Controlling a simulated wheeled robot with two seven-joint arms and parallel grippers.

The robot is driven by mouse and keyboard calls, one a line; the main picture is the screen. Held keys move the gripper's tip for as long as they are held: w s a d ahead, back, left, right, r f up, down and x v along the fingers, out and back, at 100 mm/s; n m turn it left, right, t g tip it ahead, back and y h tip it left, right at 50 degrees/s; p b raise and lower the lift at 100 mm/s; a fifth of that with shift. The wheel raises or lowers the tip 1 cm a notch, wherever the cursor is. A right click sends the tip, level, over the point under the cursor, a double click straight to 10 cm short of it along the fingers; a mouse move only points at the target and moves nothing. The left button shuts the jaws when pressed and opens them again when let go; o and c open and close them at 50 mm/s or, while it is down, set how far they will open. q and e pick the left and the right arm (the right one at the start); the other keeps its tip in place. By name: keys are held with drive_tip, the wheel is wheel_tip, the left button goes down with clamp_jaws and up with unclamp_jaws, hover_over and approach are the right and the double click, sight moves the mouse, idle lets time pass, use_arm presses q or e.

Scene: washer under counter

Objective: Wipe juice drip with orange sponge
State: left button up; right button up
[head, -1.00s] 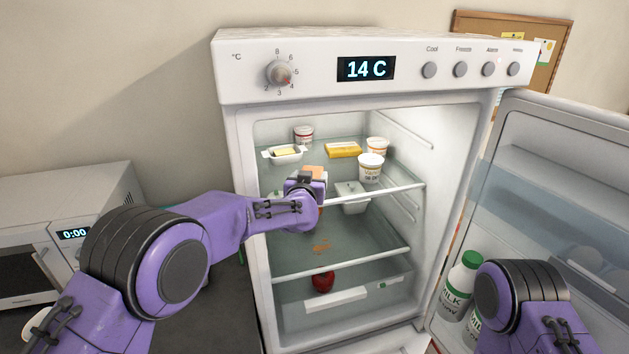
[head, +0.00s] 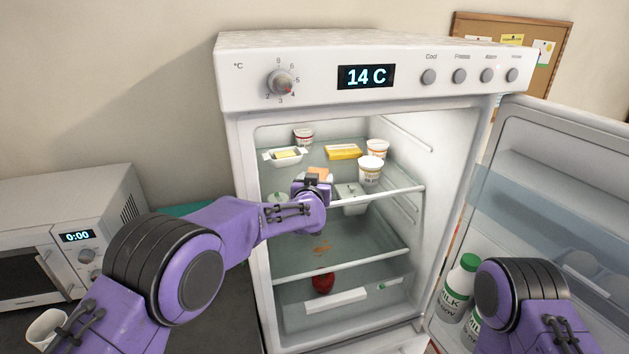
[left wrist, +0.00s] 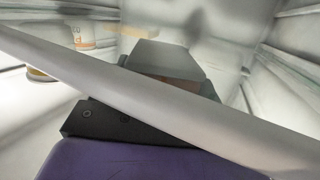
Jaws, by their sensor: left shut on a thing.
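The fridge (head: 370,114) stands open. The juice drip (head: 321,249) is a small orange-brown patch on the lower glass shelf (head: 362,238). My left gripper (head: 318,180) is inside the fridge, above and behind the drip, near the upper shelf edge. It is shut on the orange sponge (head: 320,173), which is mostly hidden by the gripper. In the left wrist view, a strip of the sponge (left wrist: 178,89) shows between the dark fingers. The sponge appears apart from the drip. My right gripper is out of view; only part of that arm shows.
A pale shelf edge (left wrist: 130,95) crosses close before the left wrist camera. Yogurt cups (head: 370,170), a butter dish (head: 285,156) and a yellow pack (head: 342,152) stand on the upper shelf. A red item (head: 323,283) lies below. The open door (head: 560,190) is at right.

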use_arm(q)
drive_tip(key=shift+w+d+f, duration=0.1)
drive_tip(key=shift+w+d, duration=0.1)
drive_tip(key=shift+d, duration=0.55)
drive_tip(key=shift+a, duration=0.1)
drive_tip(key=shift+s+a, duration=0.15)
drive_tip(key=shift+a, duration=0.3)
drive_tip(key=shift+s+a, duration=0.1)
drive_tip(key=shift+a, duration=0.2)
drive_tip(key=shift+b, duration=0.3)
drive_tip(key=shift+s+a+b, duration=0.1)
drive_tip(key=shift+a+b, duration=0.2)
drive_tip(key=shift+a, duration=0.1)
drive_tip(key=shift+s+a, duration=0.2)
drive_tip(key=shift+a, duration=0.15)
